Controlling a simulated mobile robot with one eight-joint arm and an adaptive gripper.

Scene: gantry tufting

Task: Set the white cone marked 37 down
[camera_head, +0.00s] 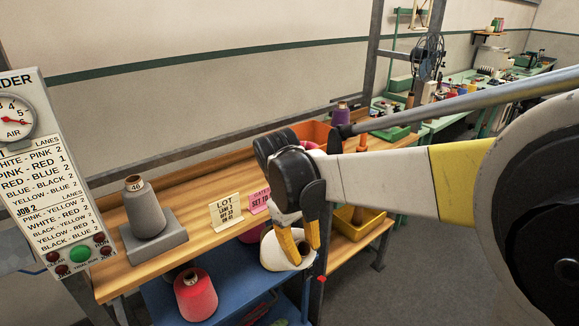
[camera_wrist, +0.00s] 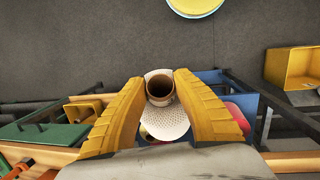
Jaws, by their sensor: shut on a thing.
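My gripper (camera_head: 300,248) is shut on a white cone (camera_head: 279,257), with its yellow fingers on either side of the cone's upper part. In the wrist view the cone (camera_wrist: 166,122) sits between the two fingers (camera_wrist: 160,88), its brown tube opening facing the camera. The cone is over the front edge of the wooden bench (camera_head: 213,238), near the blue cart (camera_head: 160,290). No number can be read on it. I cannot tell whether its base touches anything.
A grey cone marked 46 (camera_head: 143,210) stands on a grey block (camera_head: 153,244). A red cone (camera_head: 195,294) stands on the blue cart. A yellow bin (camera_head: 350,222) is to the right.

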